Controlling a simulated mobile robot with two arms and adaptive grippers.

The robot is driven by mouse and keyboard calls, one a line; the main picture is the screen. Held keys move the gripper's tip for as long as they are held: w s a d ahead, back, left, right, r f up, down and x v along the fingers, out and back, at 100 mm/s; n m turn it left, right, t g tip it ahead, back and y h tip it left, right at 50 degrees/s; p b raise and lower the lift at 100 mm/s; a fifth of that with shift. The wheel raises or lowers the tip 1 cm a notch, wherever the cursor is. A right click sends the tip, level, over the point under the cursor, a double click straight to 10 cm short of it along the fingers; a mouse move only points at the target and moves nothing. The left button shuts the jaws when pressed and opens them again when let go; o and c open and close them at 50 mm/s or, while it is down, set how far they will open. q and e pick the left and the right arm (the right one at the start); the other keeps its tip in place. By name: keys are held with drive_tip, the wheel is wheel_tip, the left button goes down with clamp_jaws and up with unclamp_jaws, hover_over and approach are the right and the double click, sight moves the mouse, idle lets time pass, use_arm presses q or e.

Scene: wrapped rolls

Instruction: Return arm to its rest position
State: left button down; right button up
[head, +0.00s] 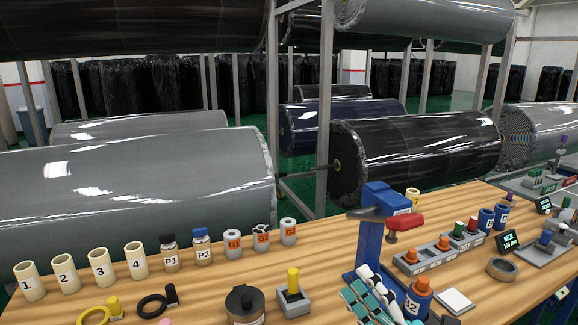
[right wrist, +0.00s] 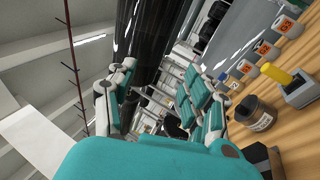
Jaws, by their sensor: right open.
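My right gripper (head: 374,296), teal and white, shows at the lower edge of the head view. It is over the front of the wooden table, by the base of a blue stand (head: 370,235) and left of a blue cylinder (head: 417,303) with an orange top. In the right wrist view its two fingers (right wrist: 160,92) stand apart with nothing between them. The wrist view is strongly tilted, with the table at its right. My left gripper is in neither view.
On the wooden table (head: 225,275) stand numbered tubes (head: 64,273), labelled jars (head: 201,246), small rolls (head: 261,238), a dark jar (head: 245,304) and a grey block with a yellow peg (head: 293,292). Large wrapped rolls (head: 130,190) lie behind. Bare wood lies mid-table.

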drive_tip(key=s+d+f+m+g+h, duration=0.25)
drive_tip(key=d+f+m+h, duration=0.4)
drive_tip(key=f+m, duration=0.35)
drive_tip(key=s+d+f+m+g+h, duration=0.2)
drive_tip(key=d+f+m+g+h, duration=0.25)
drive_tip(key=f+m+h, duration=0.45)
drive_tip(key=s+a+f+m+g+y, duration=0.25)
drive_tip(key=s+f+m+g, duration=0.4)
drive_tip(key=s+f, duration=0.95)
wheel_tip(320, 180, down, 22)
drive_tip(key=s+n+g, duration=0.2)
drive_tip(key=s+g, duration=0.1)
drive_tip(key=s+d+f+g, duration=0.1)
drive_tip(key=s+d+f, duration=0.2)
drive_tip(key=s+f, duration=1.3)
drive_tip(key=shift+s+f, duration=0.35)
drive_tip(key=shift+f, duration=0.3)
